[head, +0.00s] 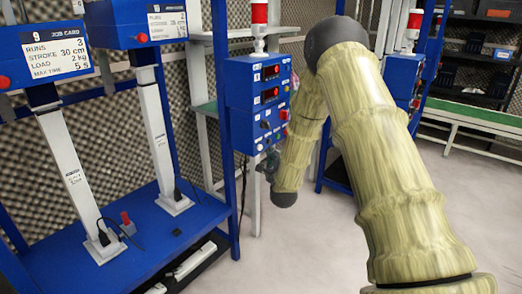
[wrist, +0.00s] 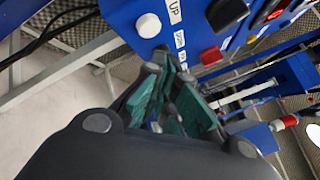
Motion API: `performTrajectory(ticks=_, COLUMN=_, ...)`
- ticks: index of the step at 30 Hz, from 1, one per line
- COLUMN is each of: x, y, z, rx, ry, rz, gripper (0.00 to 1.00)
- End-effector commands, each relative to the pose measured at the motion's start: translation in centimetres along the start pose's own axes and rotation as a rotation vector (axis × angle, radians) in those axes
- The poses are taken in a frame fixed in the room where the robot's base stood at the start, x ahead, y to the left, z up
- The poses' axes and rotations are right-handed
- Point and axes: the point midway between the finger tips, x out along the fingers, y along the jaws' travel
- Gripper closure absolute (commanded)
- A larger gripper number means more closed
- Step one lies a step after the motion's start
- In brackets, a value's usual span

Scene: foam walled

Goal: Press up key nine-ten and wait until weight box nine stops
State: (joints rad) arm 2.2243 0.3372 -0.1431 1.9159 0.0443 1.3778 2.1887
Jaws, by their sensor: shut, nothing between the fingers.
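The white round key (wrist: 148,25) beside the "UP" label shows in the wrist view on a blue panel (wrist: 120,12). My gripper (wrist: 166,62) is shut and empty, its tips just below that key in the picture. I cannot tell whether they touch the panel. In the head view my gripper (head: 268,166) is at the lower part of the blue control box (head: 240,97), partly hidden by my arm. The blue weight box nine (head: 14,18) carries job card 9 (head: 57,52) and sits high on a white column (head: 72,168) at the left.
The box with card 10 (head: 140,25) stands beside it on a second column (head: 157,140). A blue bench (head: 140,228) holds both columns. A black knob (wrist: 226,12) and a red switch (wrist: 211,55) are near my gripper. The floor (head: 300,250) is open in front.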

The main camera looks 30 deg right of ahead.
Motion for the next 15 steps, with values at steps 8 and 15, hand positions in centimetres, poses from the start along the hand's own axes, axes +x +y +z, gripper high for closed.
performTrajectory(ticks=8, x=0.82, y=0.59, z=0.6, rx=0.001, ry=0.0, rz=0.0, gripper=1.0)
performTrajectory(ticks=15, x=0.86, y=0.6, z=0.64, rx=0.0, ry=0.0, rz=0.0, gripper=1.0)
